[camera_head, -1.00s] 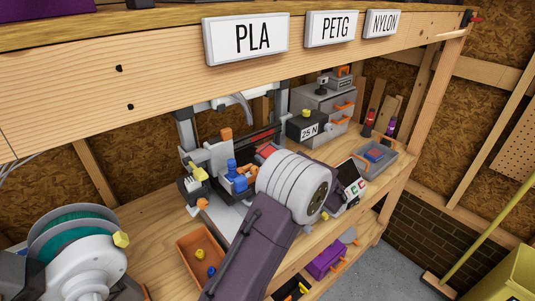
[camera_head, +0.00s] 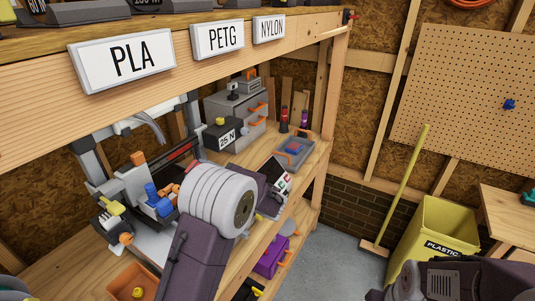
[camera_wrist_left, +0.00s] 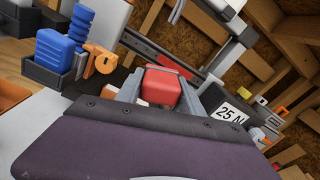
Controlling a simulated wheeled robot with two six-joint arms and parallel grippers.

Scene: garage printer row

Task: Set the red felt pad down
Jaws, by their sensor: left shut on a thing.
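The red felt pad (camera_wrist_left: 162,85) shows as a red block between the fingers of my left gripper (camera_wrist_left: 160,92) in the left wrist view. The gripper is shut on it and holds it in front of the printer's dark and red beam.
A 25 N block (camera_head: 223,134) and a grey tray with a blue item (camera_head: 306,163) stand on the wooden shelf. An orange bin (camera_head: 122,281) is at lower left. A yellow PLASTIC bin (camera_head: 447,222) stands on the floor.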

